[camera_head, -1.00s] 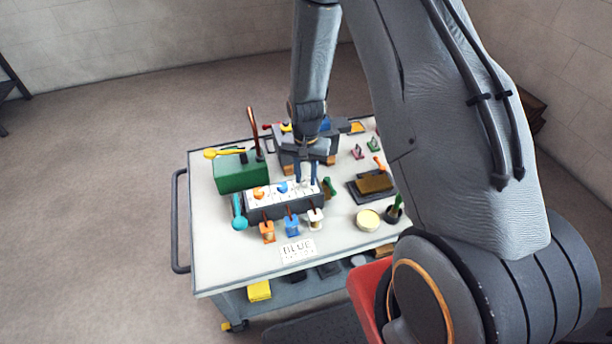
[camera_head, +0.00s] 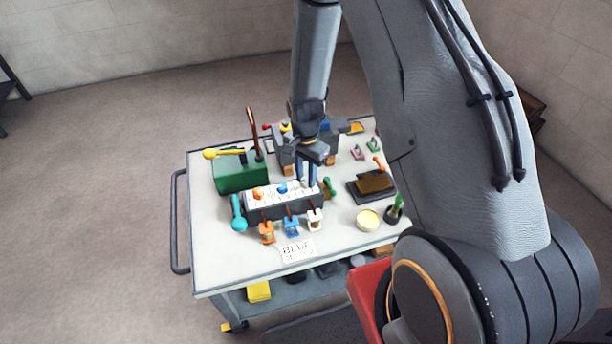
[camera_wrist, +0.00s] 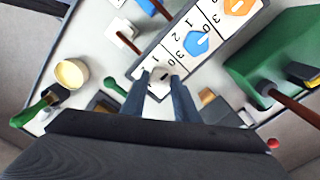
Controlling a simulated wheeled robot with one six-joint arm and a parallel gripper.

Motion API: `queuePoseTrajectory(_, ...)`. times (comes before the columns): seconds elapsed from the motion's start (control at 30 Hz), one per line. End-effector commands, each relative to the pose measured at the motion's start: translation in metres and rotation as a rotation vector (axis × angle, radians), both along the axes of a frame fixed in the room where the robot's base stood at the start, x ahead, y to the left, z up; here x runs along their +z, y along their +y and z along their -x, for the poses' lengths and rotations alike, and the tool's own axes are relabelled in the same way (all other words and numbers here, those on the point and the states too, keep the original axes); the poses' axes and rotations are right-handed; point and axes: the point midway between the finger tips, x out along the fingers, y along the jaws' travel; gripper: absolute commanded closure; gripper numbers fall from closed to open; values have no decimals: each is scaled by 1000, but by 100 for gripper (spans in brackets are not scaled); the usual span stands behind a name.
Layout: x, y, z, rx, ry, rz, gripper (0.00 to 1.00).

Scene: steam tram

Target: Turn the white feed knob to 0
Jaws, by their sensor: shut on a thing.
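The white feed knob (camera_wrist: 161,75) sits at one end of a white dial panel (camera_wrist: 140,66), past the blue knob (camera_wrist: 197,43) and the orange knob (camera_wrist: 238,6). In the head view the panel's box (camera_head: 283,207) stands mid-table, with the white knob at its right end, largely hidden. My gripper (camera_wrist: 164,80) is shut on the white knob, one finger on each side; it also shows in the head view (camera_head: 306,180), pointing down. Numbers are printed around the knobs, but I cannot tell which one the white knob points to.
Orange (camera_head: 267,232), blue (camera_head: 291,227) and white (camera_head: 314,219) small fittings stand in front of the panel. A green box (camera_head: 240,176) with a yellow-tipped lever is at left. A green-handled piece (camera_head: 329,187) is close to the right. The table's front left is clear.

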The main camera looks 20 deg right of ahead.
Motion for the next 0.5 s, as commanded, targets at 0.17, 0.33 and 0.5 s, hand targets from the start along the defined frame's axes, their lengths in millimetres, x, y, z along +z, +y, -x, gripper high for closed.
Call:
queuePoseTrajectory(0.17, 1, 0, -1, -1, -1, -1, 95)
queuePoseTrajectory(0.33, 1, 0, 0, -1, -1, -1, 54)
queuePoseTrajectory(0.5, 0, 0, 0, 0, 0, 0, 54)
